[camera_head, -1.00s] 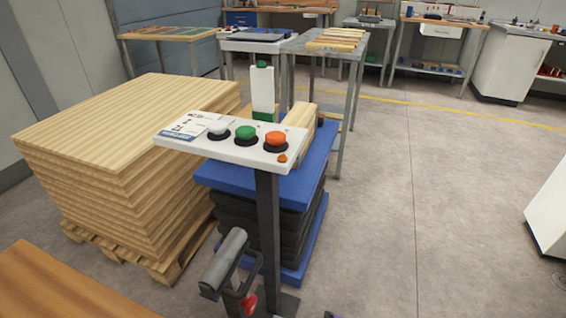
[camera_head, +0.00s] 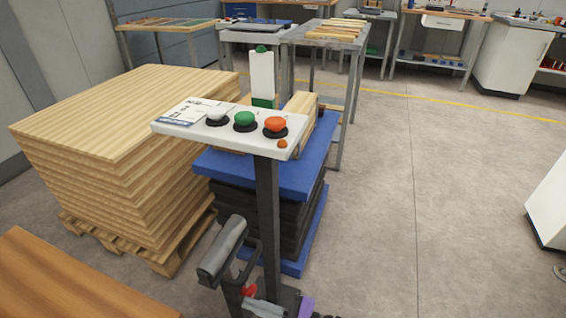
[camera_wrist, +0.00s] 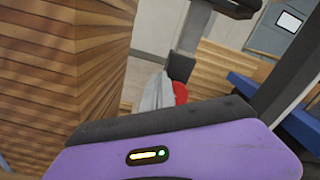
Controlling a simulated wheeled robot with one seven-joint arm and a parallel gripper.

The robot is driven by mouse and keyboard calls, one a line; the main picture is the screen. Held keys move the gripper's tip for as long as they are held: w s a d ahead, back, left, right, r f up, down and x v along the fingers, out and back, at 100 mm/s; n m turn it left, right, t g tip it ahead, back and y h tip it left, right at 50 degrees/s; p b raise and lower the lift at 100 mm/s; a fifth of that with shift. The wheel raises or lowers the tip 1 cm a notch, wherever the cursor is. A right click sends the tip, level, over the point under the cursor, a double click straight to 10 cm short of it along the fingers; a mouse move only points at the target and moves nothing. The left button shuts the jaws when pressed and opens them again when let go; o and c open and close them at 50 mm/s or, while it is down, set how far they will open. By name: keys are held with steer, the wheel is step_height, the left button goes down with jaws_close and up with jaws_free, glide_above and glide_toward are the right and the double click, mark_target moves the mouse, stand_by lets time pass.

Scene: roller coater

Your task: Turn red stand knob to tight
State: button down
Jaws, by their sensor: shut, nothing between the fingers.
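The red stand knob (camera_head: 249,291) is low on the dark stand (camera_head: 268,215), near the bottom edge of the head view. It also shows in the wrist view (camera_wrist: 181,93), partly covered by pale grey fingers. My gripper (camera_head: 256,306) is at the bottom of the head view, just below and beside the knob, with its purple body to the right. In the wrist view my gripper (camera_wrist: 157,92) is shut and overlaps the knob's left side. I cannot tell whether they touch. The knob's marking and tightness cannot be read.
A grey cylinder (camera_head: 222,250) on a dark bracket sits just left of the post. A white button panel (camera_head: 225,135) tops the stand. Stacked boards (camera_head: 120,150) stand on a pallet to the left, and a blue-topped stack (camera_head: 230,170) behind.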

steer(key=shift+w+d+r+p, duration=0.15)
steer(key=shift+w+r+p, duration=0.15)
steer(key=shift+w+p, duration=0.1)
stand_by(0.8)
steer(key=shift+w+d+r, duration=0.1)
steer(key=shift+w+r, duration=0.1)
steer(key=shift+w, duration=0.05)
steer(key=shift+w+d+r, duration=0.2)
steer(key=shift+w+d, duration=0.05)
steer(key=shift+w, duration=0.4)
steer(key=shift+r+p, duration=0.1)
steer(key=shift+p, duration=0.3)
steer(key=p+v, duration=0.2)
steer(key=v, duration=0.4)
steer(key=shift+r, duration=0.3)
